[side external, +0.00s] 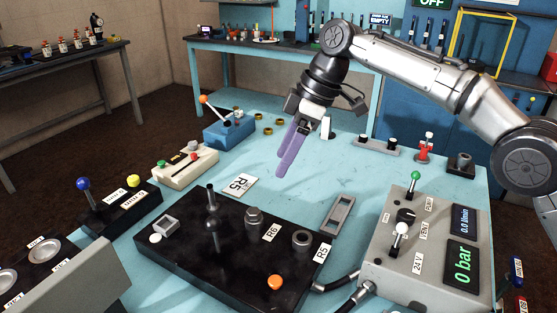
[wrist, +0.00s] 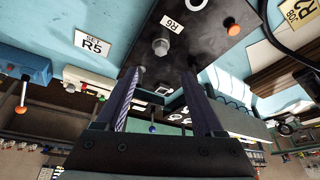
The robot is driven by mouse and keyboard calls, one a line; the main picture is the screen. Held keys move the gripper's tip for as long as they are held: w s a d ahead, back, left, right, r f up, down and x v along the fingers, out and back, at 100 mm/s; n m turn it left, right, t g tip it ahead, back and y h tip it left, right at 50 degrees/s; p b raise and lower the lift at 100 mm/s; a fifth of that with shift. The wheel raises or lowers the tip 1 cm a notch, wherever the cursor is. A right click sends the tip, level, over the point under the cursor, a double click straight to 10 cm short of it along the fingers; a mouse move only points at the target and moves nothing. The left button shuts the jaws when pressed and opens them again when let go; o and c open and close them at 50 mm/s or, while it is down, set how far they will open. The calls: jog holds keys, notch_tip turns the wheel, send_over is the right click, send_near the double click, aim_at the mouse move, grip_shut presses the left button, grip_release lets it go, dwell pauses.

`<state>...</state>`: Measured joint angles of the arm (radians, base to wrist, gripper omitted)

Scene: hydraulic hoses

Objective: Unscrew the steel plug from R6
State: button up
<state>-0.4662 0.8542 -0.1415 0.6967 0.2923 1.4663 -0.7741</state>
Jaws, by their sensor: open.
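The steel plug (side external: 253,218) stands upright on the black manifold block (side external: 185,262), beside the white R6 label (side external: 271,232). In the wrist view the plug (wrist: 160,46) is a grey hex head just below the R6 label (wrist: 171,24), beyond the fingertips. My gripper (side external: 281,173) has long purple fingers pointing down, above and behind the block in the side view. In the wrist view my gripper (wrist: 163,73) is open, with nothing between its fingers. It is apart from the plug.
On the block, a dark upright post (side external: 211,210) stands left of the plug, and the R5 fitting (side external: 301,239) and an orange knob (side external: 275,282) lie right and front. A grey control box (side external: 408,262) reads 0 bar. The blue bench top behind the block is partly clear.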

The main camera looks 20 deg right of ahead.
jog(key=w+d+m, duration=0.1)
jog(key=m, duration=0.3)
jog(key=m+t+h, duration=0.3)
jog(key=m, duration=0.4)
send_near(255, 213)
jog(key=x, duration=0.8)
jog(key=shift+w+f, duration=0.15)
jog(key=shift+f, duration=0.15)
grip_shut()
